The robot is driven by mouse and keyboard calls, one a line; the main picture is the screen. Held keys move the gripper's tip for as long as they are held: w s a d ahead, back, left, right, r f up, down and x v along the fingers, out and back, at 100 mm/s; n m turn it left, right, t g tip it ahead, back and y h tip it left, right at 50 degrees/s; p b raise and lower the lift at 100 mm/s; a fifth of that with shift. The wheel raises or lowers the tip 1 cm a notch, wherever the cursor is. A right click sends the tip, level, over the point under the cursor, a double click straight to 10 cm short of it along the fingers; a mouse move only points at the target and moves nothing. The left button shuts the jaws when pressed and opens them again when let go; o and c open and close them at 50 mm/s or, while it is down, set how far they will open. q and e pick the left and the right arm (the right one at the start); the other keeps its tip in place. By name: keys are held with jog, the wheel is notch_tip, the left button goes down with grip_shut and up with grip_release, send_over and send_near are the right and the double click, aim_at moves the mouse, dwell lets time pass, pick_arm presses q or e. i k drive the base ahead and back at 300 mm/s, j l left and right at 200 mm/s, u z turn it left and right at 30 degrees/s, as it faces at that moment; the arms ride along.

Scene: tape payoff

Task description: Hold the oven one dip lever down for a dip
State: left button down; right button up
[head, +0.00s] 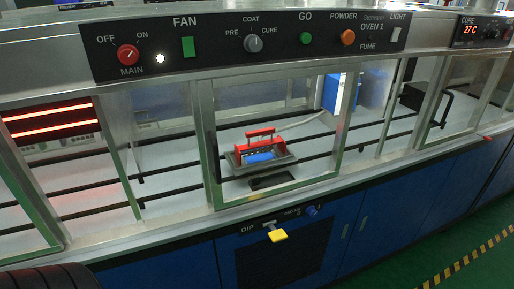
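The dip lever (278,236) has a yellow handle and juts from the blue front panel below the counter edge, right of the "DIP" label. I cannot tell from this view whether it is raised or pressed. Above it, behind the sliding glass of oven one, a grey tray (235,160) with a red handle frame holds a blue cylinder (259,157). A dark rectangular opening (272,181) lies just in front of the tray. Neither of my grippers shows in the head view.
The control panel (200,48) above carries a red main knob, green buttons and an orange powder button. Red heater bars (50,113) glow at left. A temperature display (477,30) reads 27 C.

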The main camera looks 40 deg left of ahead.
aim_at(275, 236)
jog(key=u, duration=0.7)
